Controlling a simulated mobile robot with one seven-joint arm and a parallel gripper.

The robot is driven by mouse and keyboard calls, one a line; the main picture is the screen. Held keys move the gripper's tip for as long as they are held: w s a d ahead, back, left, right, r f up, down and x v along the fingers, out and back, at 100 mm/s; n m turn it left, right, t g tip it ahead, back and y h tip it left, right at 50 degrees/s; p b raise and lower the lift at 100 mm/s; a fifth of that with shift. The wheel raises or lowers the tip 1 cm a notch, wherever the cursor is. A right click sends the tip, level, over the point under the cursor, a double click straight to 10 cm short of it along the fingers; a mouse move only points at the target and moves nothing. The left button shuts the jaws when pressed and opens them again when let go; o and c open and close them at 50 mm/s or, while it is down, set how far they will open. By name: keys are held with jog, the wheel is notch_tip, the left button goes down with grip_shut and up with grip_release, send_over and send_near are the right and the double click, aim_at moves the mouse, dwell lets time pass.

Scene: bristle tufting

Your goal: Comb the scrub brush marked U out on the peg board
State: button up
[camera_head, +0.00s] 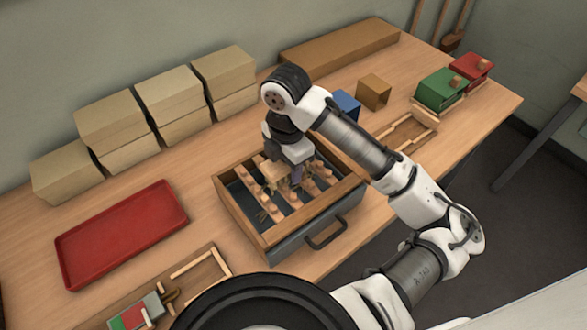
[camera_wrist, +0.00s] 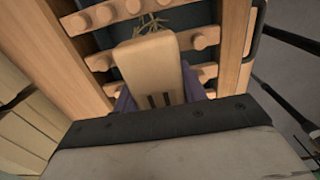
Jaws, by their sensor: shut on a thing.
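My gripper (camera_head: 290,178) is shut on a pale wooden scrub brush (camera_wrist: 152,65) and holds it over the peg board. In the wrist view the purple fingers show on both sides of the brush block. Two dark strokes show on the block near the gripper; the rest of the mark is hidden. Thin tan bristles (camera_wrist: 152,25) stick out at the block's far end, among the pegs. The peg board (camera_head: 270,210) has several wooden rails with round pegs inside a wood-rimmed grey box. Whether the bristles touch the pegs I cannot tell.
A red tray (camera_head: 120,232) lies left of the box. Stacked tan boxes (camera_head: 165,100) stand behind. A blue block (camera_head: 346,104), a brown block (camera_head: 374,92), and green (camera_head: 440,88) and red (camera_head: 473,70) blocks stand at right. A wooden frame (camera_head: 200,275) lies at front left.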

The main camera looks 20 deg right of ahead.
jog(key=shift+w+a+r+p, duration=0.1)
jog(key=shift+w+a+p, duration=0.05)
jog(key=shift+w+p, duration=0.3)
jog(key=shift+s+d, duration=0.75)
jog(key=shift+s, duration=1.2)
jog(key=shift+w+a, duration=0.25)
jog(key=shift+w, duration=0.4)
jog(key=shift+w+a, duration=0.25)
jog(key=shift+w, duration=0.35)
jog(key=shift+w+a, duration=0.25)
jog(key=shift+w, duration=0.4)
jog(key=w+a+r+p, duration=0.1)
jog(key=w+r+p, duration=0.2)
jog(key=r+p, duration=0.1)
jog(key=shift+w+a+r+p, duration=0.25)
jog(key=shift+w+r+p, duration=0.15)
jog(key=shift+r, duration=0.4)
